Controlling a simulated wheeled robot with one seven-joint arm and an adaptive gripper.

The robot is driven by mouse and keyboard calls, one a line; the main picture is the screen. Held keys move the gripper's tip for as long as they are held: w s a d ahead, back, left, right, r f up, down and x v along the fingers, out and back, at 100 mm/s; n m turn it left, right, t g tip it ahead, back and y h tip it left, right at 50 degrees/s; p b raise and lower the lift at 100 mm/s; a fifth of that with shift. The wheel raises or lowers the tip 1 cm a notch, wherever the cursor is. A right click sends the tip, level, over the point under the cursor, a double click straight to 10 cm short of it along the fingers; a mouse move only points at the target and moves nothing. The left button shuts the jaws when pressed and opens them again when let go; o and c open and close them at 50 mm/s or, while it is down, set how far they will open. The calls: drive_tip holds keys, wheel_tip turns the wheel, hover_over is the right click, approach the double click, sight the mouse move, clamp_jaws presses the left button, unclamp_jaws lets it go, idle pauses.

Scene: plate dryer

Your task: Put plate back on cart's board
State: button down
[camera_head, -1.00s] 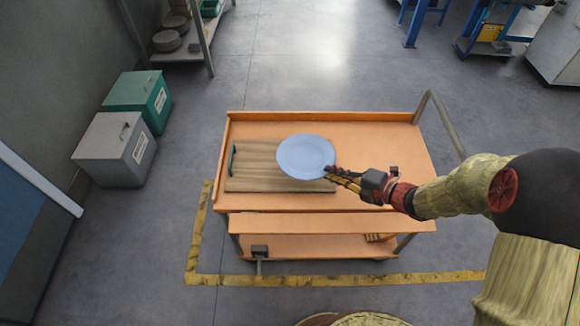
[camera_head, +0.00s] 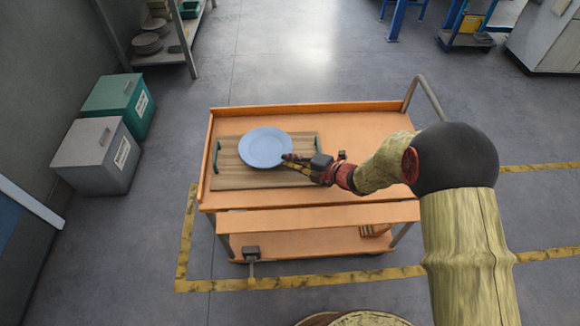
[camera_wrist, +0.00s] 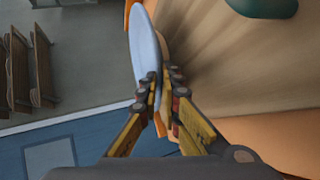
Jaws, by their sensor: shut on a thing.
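A light blue plate (camera_head: 264,147) is over the wooden board (camera_head: 232,177) on the orange cart (camera_head: 370,127). My gripper (camera_head: 288,160) comes from the right and is shut on the plate's right rim. In the wrist view the plate (camera_wrist: 146,50) shows nearly edge-on between the fingers (camera_wrist: 160,92), with the board's wood grain (camera_wrist: 205,60) close beside it. I cannot tell whether the plate touches the board. The board has dark green handles, one at its left end (camera_head: 215,158).
The cart has a raised rim, a metal push handle (camera_head: 428,97) at the right and a lower shelf (camera_head: 300,245). Grey (camera_head: 98,155) and green (camera_head: 122,100) bins stand on the floor at left. The cart top right of the board is clear.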

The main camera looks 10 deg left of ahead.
wheel_tip(320, 180, down, 3)
drive_tip(key=shift+r+b, duration=0.15)
drive_tip(key=shift+b, duration=0.4)
drive_tip(key=shift+r, duration=0.1)
drive_tip(key=c, duration=2)
unclamp_jaws()
drive_tip(key=shift+d, duration=0.1)
drive_tip(key=shift+c, duration=0.2)
drive_tip(key=shift+o, duration=0.2)
drive_tip(key=shift+s, duration=0.1)
drive_tip(key=p+v, duration=0.4)
drive_tip(key=v, duration=0.8)
